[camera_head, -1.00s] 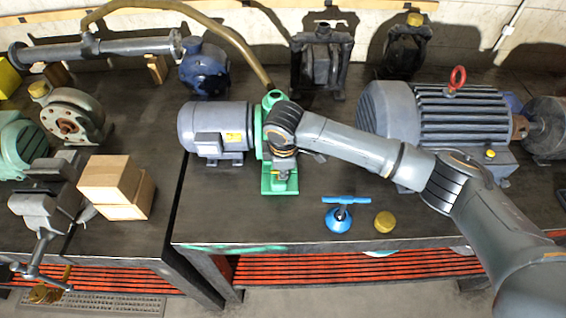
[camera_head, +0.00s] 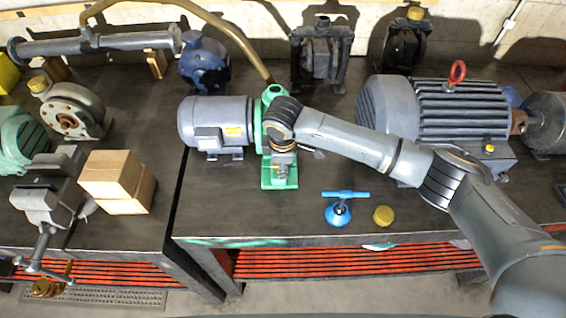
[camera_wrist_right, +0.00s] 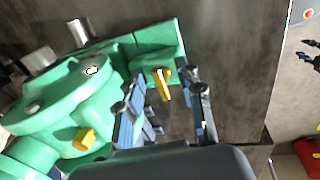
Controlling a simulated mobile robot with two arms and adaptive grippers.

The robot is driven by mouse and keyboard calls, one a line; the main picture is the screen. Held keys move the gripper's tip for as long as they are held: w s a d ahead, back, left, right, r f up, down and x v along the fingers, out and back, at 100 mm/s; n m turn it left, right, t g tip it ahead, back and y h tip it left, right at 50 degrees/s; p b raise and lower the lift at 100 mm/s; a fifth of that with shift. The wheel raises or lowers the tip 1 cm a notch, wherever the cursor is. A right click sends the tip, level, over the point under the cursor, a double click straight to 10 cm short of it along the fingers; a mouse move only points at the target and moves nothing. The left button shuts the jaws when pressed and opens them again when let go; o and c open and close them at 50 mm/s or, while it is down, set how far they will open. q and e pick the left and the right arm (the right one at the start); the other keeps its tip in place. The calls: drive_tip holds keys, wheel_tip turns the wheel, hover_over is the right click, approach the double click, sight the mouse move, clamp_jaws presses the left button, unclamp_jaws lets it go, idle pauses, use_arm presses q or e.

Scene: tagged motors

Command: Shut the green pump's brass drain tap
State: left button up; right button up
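The green pump (camera_head: 279,177) stands on the bench, joined to a grey motor (camera_head: 214,124). It also shows in the right wrist view (camera_wrist_right: 64,98), where its brass drain tap (camera_wrist_right: 162,83) sticks out near the base. In the head view my right wrist covers the pump's middle and I cannot make out the tap. My right gripper (camera_wrist_right: 165,100) is open; its fingers stand on either side of the tap, apart from it in the picture. I cannot tell whether they touch it.
A blue valve with a T-handle (camera_head: 340,209) and a yellow cap (camera_head: 383,215) sit near the bench's front edge. A large grey motor (camera_head: 437,115) is to the right. Wooden blocks (camera_head: 118,182) and a vise (camera_head: 47,200) are on the left bench. The bench front before the pump is clear.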

wheel_tip(320, 180, up, 12)
drive_tip(key=s, duration=0.2)
drive_tip(key=shift+s, duration=0.15)
drive_tip(key=shift+f, duration=0.15)
idle(0.3)
